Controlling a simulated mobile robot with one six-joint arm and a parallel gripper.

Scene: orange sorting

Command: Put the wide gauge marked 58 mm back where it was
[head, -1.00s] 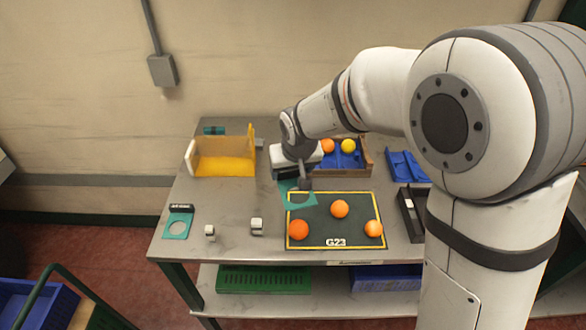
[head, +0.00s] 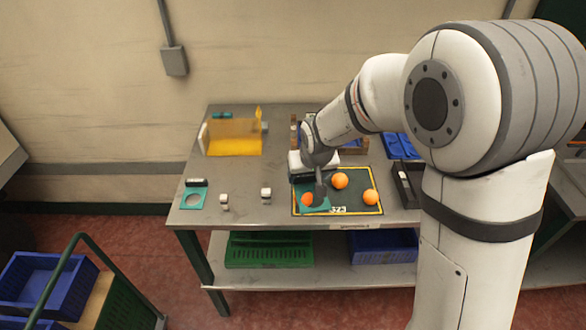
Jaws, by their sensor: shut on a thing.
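My gripper (head: 320,188) is shut on a teal gauge (head: 318,208), a flat plate with a round hole, over the front left part of the dark mat (head: 352,203). An orange (head: 306,199) shows at the gauge's opening; I cannot tell whether the ring is around it or above it. A second teal gauge (head: 192,205) with a ring opening lies at the table's left end, beside a black label block (head: 196,182). The size marks on both gauges are too small to read. Two more oranges, a middle one (head: 341,181) and a right one (head: 370,196), sit on the mat.
A black box (head: 405,185) stands right of the mat. My arm hides most of a wooden crate (head: 355,145).

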